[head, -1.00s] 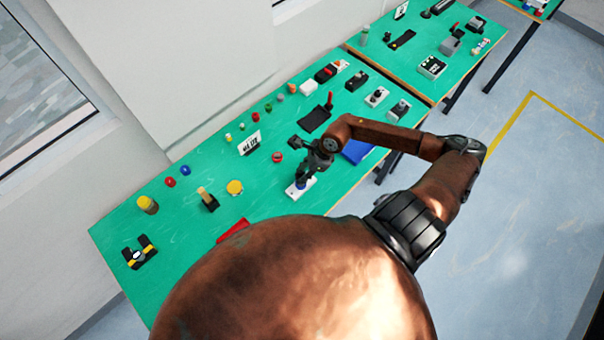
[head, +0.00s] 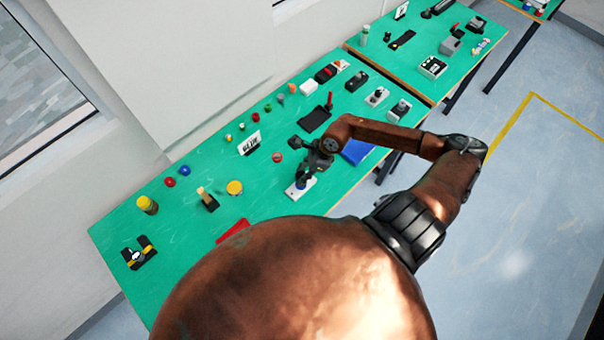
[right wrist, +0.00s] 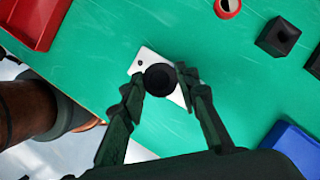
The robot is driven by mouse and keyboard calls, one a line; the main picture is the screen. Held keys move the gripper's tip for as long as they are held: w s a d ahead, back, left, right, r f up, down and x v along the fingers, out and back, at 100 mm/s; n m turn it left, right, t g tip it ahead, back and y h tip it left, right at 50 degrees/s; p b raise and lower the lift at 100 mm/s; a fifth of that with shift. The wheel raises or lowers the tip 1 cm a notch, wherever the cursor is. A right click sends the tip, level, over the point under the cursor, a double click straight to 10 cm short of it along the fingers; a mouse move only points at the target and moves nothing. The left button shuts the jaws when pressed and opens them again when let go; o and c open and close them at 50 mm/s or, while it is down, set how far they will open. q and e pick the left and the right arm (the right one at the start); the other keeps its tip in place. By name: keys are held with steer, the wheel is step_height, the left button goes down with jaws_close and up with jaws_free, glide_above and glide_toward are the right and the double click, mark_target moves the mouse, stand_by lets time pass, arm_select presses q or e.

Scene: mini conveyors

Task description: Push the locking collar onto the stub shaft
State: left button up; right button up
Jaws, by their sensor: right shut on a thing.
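A white base plate (right wrist: 142,62) lies on the green table and also shows in the head view (head: 291,194). A dark round piece with a blacker centre, which I take for the locking collar (right wrist: 160,80), is over the plate. In the head view my right gripper (head: 303,179) points down over the plate. The stub shaft is not clearly visible, and I cannot tell how far the collar sits on it. My left gripper is out of view.
A red tray (right wrist: 40,12) lies left of the plate and a blue tray (right wrist: 296,150) to the right. A black square block (right wrist: 277,37) and a red ring (right wrist: 228,7) stand farther off. Several small parts fill the table's back. Green surface around the plate is clear.

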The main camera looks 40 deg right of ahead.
steer(key=shift+f+b, duration=1.75)
steer(key=shift+f, duration=0.3)
steer(key=o, duration=1.2)
steer(key=shift+r, duration=0.1)
steer(key=v, duration=1.1)
steer(key=shift+s+d+r, duration=0.1)
steer(key=shift+d+r, duration=0.05)
steer(key=shift+r, duration=0.25)
